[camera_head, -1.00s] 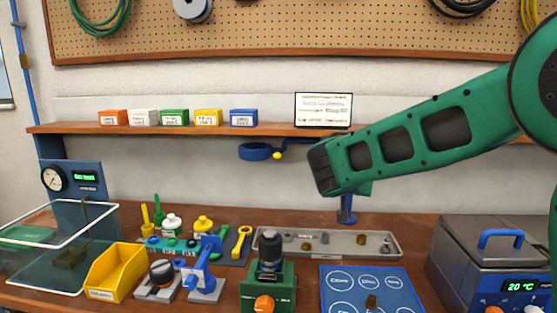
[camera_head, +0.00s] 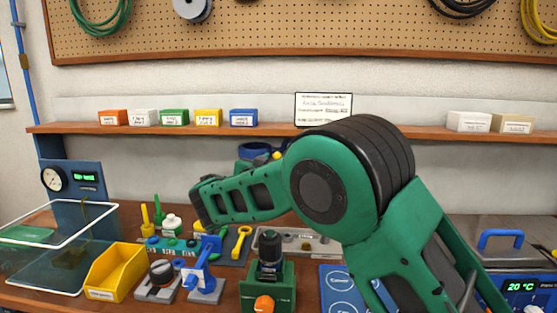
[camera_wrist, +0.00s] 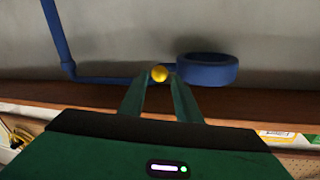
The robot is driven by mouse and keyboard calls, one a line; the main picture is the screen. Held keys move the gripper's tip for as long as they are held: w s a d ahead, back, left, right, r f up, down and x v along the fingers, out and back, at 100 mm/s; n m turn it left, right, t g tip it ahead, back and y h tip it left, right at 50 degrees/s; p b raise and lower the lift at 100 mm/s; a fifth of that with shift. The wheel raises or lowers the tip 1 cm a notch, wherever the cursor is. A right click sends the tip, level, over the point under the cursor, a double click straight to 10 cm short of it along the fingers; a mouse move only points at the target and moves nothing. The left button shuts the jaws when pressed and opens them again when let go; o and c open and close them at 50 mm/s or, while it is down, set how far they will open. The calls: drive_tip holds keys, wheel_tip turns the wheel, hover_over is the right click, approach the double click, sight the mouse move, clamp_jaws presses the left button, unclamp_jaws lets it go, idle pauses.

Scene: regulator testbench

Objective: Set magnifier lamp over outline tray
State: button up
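The magnifier lamp has a blue ring head (camera_head: 252,150) and a yellow ball knob (camera_head: 277,155), hanging below the wall shelf. My arm hides much of it in the head view. In the wrist view, the blue ring (camera_wrist: 207,70) sits right of the yellow knob (camera_wrist: 160,74), and a blue lamp arm (camera_wrist: 100,80) runs left. My gripper (camera_wrist: 160,86) is open, its fingertips on either side of the knob's line; contact cannot be told. A blue panel with white circle outlines (camera_head: 340,284), seemingly the outline tray, lies on the bench, mostly behind my arm.
A grey parts tray (camera_head: 318,246) is partly hidden behind my arm. A green fixture (camera_head: 283,282), a yellow bin (camera_head: 115,272) and a heated box (camera_head: 500,262) stand on the bench. The wooden shelf (camera_head: 90,129) holds small boxes and a card.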

drive_tip(key=shift+x, duration=2.7)
drive_tip(key=shift+c, duration=0.2)
